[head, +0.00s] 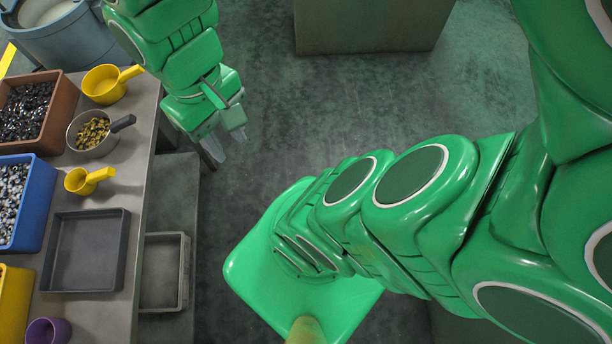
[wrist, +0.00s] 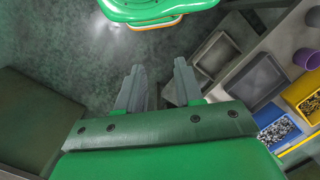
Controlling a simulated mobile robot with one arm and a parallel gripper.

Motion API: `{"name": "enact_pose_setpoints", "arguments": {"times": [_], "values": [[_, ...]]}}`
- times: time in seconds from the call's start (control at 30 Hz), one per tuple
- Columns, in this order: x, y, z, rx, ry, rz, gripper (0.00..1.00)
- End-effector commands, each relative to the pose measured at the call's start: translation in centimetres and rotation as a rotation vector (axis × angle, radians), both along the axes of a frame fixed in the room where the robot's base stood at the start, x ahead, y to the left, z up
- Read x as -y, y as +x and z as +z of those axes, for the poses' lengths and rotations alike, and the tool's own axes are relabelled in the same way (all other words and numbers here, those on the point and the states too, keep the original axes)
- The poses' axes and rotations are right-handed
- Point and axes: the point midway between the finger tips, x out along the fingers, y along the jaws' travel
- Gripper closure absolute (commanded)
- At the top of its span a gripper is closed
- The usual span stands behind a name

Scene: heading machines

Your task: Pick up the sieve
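The sieve (head: 92,134) looks like a round grey metal pan with a dark handle pointing up and right. It stands on the bench at the left of the head view and holds small yellow pieces. My gripper (head: 227,142) is to the right of the sieve, past the bench edge and above the floor. In the wrist view my gripper (wrist: 158,88) has its two grey fingers apart with nothing between them. I cannot make out the sieve in the wrist view.
The bench (head: 118,200) also holds yellow scoops (head: 105,84) (head: 86,180) on either side of the sieve, a brown bin (head: 66,98), a blue bin (head: 42,205), an empty grey tray (head: 117,250) and a purple cup (head: 47,331). Open floor (head: 300,110) lies right of the bench.

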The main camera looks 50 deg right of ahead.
Motion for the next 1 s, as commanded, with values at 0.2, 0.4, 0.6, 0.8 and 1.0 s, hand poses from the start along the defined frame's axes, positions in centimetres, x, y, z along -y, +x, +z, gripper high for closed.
{"name": "enact_pose_setpoints", "arguments": {"times": [0.2, 0.4, 0.6, 0.8, 1.0], "values": [[1.5, 4.0, 0.2, 0.009, -0.055, -0.029, 0.64], [0.8, 8.7, 0.3, 0.033, -0.046, -0.009, 0.64], [-0.1, 13.4, -0.3, 0.045, -0.031, 0.012, 0.64], [-1.1, 18.0, -1.2, 0.057, -0.019, 0.029, 0.64], [-2.1, 22.6, -2.5, 0.071, -0.009, 0.044, 0.64]]}}
